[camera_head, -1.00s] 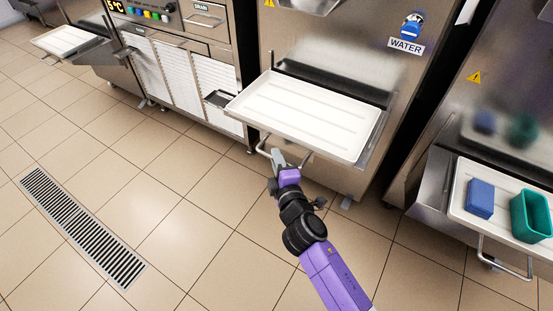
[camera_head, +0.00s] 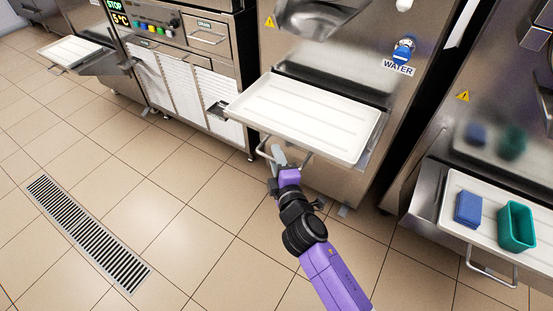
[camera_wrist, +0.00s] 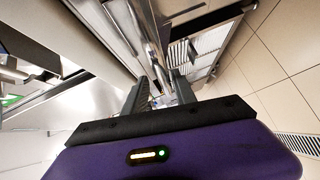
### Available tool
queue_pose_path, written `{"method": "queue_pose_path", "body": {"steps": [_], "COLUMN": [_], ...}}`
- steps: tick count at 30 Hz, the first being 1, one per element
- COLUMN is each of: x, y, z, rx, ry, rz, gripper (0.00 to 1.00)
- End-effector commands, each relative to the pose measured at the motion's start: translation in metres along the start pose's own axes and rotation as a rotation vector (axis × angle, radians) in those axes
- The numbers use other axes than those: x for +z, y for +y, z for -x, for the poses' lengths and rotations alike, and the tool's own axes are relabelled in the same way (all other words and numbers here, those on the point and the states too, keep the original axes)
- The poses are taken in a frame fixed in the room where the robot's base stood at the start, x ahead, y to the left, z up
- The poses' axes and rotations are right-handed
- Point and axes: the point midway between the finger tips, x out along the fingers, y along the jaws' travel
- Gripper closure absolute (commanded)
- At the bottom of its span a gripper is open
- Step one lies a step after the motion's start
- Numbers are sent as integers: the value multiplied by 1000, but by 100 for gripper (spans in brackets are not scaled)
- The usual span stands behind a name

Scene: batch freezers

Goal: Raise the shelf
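The shelf (camera_head: 305,118) is a white ribbed tray on a steel frame, fixed to the front of the middle freezer. It sits roughly level and low. A thin metal handle (camera_head: 306,158) hangs under its front edge. My gripper (camera_head: 278,157) is at the left part of this handle, just below the shelf's front edge. In the wrist view, the two dark fingers of my gripper (camera_wrist: 161,93) stand apart, with bright metal parts around and beyond their tips. I cannot tell whether the fingers touch the handle.
At the right, another shelf (camera_head: 455,222) carries a blue block (camera_head: 468,208) and a teal container (camera_head: 516,227). A further white shelf (camera_head: 70,51) is at the far left. A floor drain (camera_head: 90,235) lies left of my arm. The tiled floor (camera_head: 190,215) is otherwise clear.

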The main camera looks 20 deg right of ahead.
Motion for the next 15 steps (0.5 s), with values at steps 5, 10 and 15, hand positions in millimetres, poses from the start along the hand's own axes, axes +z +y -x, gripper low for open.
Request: {"method": "queue_pose_path", "body": {"steps": [5,10,15], "x": [0,0,1], "y": [-2,-2,-3], "z": [0,10,37], "rx": [-3,-4,-4], "ry": [-1,-1,0], "rz": [-1,0,1], "gripper": [67,67,67]}}
